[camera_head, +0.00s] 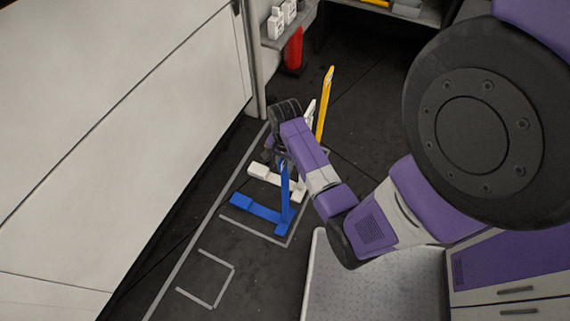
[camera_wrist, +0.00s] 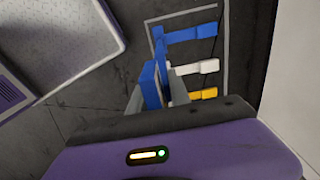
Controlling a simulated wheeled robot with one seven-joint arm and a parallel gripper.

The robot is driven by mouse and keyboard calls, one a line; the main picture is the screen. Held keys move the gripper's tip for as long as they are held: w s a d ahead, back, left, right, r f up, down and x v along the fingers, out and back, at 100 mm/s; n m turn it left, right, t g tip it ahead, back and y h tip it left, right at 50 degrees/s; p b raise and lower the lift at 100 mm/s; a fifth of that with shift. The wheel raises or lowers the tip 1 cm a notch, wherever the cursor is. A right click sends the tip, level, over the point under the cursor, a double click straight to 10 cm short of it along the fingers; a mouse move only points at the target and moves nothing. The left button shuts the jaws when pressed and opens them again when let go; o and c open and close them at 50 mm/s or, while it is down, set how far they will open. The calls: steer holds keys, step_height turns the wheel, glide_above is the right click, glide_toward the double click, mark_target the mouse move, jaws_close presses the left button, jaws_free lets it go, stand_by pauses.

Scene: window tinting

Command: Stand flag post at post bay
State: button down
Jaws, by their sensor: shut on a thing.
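The blue flag post (camera_head: 284,192) is upright, with a long flat foot (camera_head: 254,208) pointing left. Its foot also shows in the wrist view (camera_wrist: 190,34). My gripper (camera_head: 277,157) is shut on the upper part of the blue post, whose top (camera_wrist: 150,84) sits between the fingers in the wrist view. The foot lies within the taped floor outline of the post bay (camera_head: 252,231), at its near end. I cannot tell whether it touches the floor. The gripper and arm hide part of the bay.
A white post (camera_head: 276,179) and a yellow post (camera_head: 325,105) stand beside the blue one, farther back. A smaller taped outline (camera_head: 232,280) is empty nearby.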

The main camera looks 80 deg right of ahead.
steer(key=c, duration=1.2)
jaws_free()
steer(key=shift+f, duration=0.1)
step_height(320, 180, up, 12)
steer(key=shift+r+p, duration=0.15)
steer(key=shift+p, duration=0.75)
